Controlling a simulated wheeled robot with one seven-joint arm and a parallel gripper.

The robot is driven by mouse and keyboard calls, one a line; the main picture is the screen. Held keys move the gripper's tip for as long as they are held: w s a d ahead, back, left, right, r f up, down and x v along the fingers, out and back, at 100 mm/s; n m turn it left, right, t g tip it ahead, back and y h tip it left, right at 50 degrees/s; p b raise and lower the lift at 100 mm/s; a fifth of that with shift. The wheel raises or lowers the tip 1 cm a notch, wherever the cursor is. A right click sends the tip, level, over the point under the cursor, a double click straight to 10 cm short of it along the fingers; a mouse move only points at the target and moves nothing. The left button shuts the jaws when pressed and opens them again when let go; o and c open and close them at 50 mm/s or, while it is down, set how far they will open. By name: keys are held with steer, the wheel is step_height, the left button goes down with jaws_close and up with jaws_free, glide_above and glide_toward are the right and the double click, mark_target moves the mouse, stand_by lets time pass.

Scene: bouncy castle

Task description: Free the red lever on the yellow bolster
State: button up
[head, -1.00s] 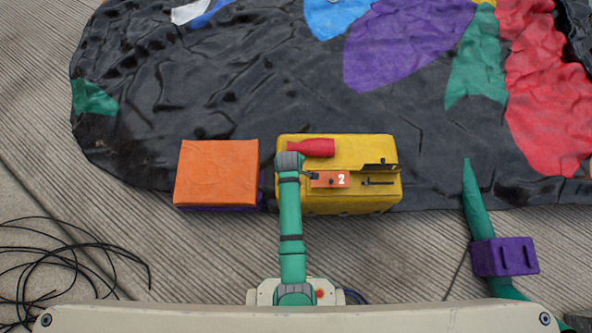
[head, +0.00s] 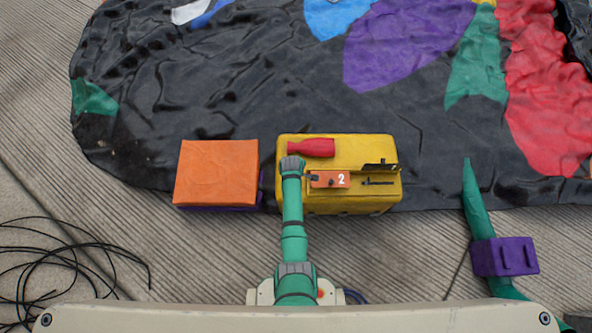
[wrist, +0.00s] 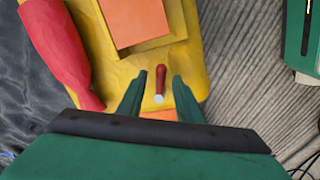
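The yellow bolster (head: 350,148) lies on the ground ahead of my base, and also shows in the wrist view (wrist: 115,62). In the wrist view, a small red lever (wrist: 161,76) with a white end stands out from the bolster. The green fingers of my gripper (wrist: 160,77) are open, one on each side of the lever, with visible gaps. Whether they are at its height I cannot tell. In the head view my arm's end is over the bolster's left part, and the small lever cannot be made out.
A red bottle-shaped piece (head: 312,147) lies on the bolster, left of my gripper in the wrist view (wrist: 57,50). Black fittings (head: 380,166) are at the bolster's right. An orange block (head: 217,172) stands to the left. Loose black cable (head: 75,262) lies farther left.

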steer(key=shift+f, duration=0.1)
steer(key=shift+c, duration=0.3)
jaws_close()
